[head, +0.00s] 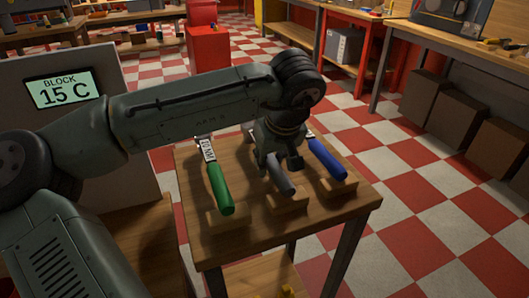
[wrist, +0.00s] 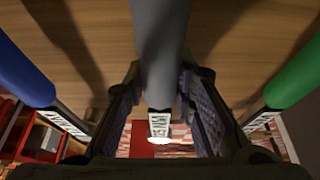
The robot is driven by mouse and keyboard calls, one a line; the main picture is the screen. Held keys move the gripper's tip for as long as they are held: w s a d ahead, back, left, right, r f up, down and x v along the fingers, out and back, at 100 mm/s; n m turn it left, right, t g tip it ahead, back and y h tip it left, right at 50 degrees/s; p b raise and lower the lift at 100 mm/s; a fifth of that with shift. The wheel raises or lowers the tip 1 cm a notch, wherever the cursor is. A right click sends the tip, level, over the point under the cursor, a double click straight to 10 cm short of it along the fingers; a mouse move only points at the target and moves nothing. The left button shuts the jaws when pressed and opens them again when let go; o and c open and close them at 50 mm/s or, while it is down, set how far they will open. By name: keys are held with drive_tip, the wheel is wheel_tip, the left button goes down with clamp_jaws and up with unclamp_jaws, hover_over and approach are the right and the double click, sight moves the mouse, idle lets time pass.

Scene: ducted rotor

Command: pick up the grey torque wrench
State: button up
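The grey torque wrench (head: 281,180) lies on the wooden table between a green-handled and a blue-handled wrench. Its front end is on a small wooden rest. My gripper (head: 279,162) is over it, pointing down, and hides much of it in the head view. In the wrist view the grey handle (wrist: 160,45) runs between the two fingers of my gripper (wrist: 162,85), with its label at the lower end. The fingers are on either side of the handle with narrow gaps showing, so the gripper looks open.
The green wrench (head: 220,187) lies close on the left and the blue wrench (head: 327,160) close on the right. The wooden table (head: 345,202) has bare room at its front right. A display panel reading 15 C (head: 64,90) stands at the left.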

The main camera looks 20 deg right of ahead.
clamp_jaws()
